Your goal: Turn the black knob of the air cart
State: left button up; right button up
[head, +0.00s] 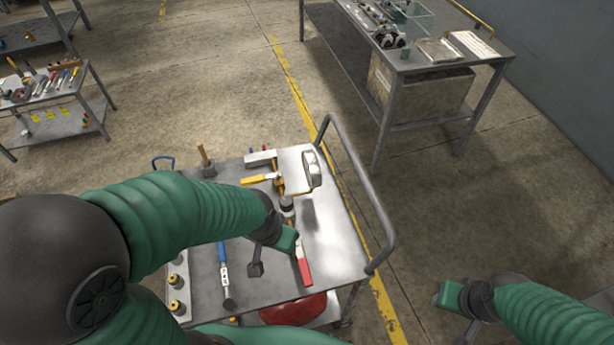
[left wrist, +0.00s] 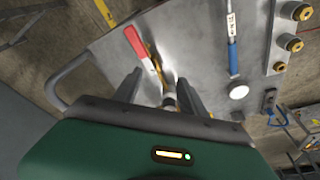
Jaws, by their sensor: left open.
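The metal-topped cart (head: 335,245) stands in front of me, with tools and brass fittings (head: 176,281) on its top. A dark cylindrical piece (head: 287,203) stands near my left wrist; I cannot tell whether it is the black knob. My left gripper (head: 275,260) is open over the cart top, between a blue-handled tool (head: 222,252) and a red-handled tool (head: 303,267). In the left wrist view its fingers are spread, and a small grey-brown piece (left wrist: 168,100) shows between them; contact is unclear. My right gripper (head: 452,308) is right of the cart, its jaws unclear.
A tubular handle (head: 358,185) rises along the cart's right edge. A hammer (head: 205,160) and a yellow-handled tool (head: 262,179) lie at the back. A red rounded object (head: 293,309) sits below the top. A workbench (head: 440,55) stands behind right. Open floor lies between.

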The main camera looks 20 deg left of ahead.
aim_at(286, 202)
jog(key=k+j+z, duration=0.1)
jog(key=k+j, duration=0.25)
jog(key=k, duration=0.2)
jog(key=k+j, duration=0.35)
jog(key=k, duration=0.2)
jog(key=k+j+z, duration=0.1)
jog(key=j, duration=0.4)
jog(key=k+j, duration=0.1)
jog(key=j, duration=0.45)
jog(key=z, duration=0.05)
